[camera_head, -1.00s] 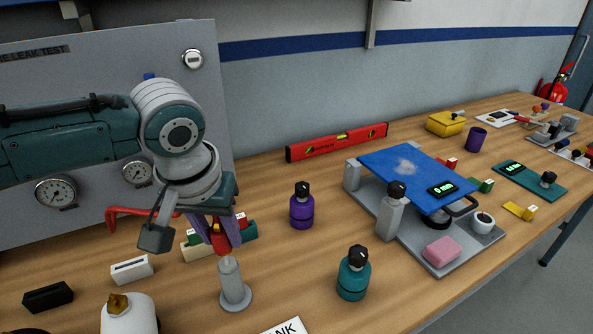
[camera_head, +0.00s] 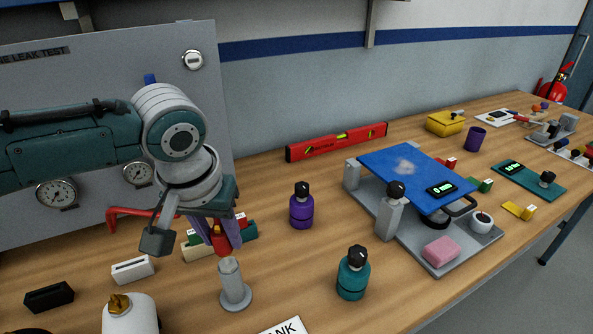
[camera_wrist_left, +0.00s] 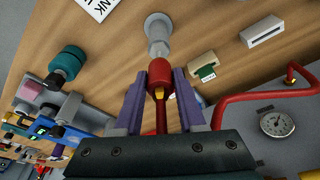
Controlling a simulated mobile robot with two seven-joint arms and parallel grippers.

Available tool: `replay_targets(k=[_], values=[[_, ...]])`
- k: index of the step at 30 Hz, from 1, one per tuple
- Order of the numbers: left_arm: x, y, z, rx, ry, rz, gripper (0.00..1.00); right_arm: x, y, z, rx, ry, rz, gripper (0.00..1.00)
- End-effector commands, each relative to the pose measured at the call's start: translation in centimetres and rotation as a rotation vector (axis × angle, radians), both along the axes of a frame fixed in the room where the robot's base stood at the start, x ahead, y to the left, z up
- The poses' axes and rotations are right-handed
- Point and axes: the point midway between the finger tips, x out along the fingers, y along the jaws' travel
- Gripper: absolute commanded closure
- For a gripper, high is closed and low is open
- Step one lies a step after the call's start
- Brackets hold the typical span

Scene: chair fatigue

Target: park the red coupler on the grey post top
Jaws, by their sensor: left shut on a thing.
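The red coupler (camera_head: 222,246) is between the purple fingers of my left gripper (camera_head: 217,233); the gripper is shut on it. In the left wrist view the coupler (camera_wrist_left: 160,76) sticks out past the fingertips, with a red stem running back between them. The grey post (camera_head: 234,284) stands upright on a round base, in front of the gripper in the head view. In the left wrist view the post (camera_wrist_left: 157,30) lies just beyond the coupler, nearly in line with it. The post top looks bare; whether the coupler touches it I cannot tell. My right gripper is not in view.
A rack of coloured blocks (camera_head: 197,250) sits behind the gripper. A red pipe (camera_head: 135,213) runs from the gauge panel (camera_head: 100,75). A purple bottle (camera_head: 302,208) and a teal bottle (camera_head: 353,277) stand right of the post. A white bottle (camera_head: 130,318) stands front left.

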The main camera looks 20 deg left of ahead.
Motion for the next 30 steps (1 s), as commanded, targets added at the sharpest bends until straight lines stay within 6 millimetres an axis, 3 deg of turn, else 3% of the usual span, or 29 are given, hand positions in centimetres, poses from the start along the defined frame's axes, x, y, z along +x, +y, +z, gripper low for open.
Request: replay_targets(k=[30], values=[[0.0, 0.0, -2.6, -0.001, 0.0, 0.0, 1.0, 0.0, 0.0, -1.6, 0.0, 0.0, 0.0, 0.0]])
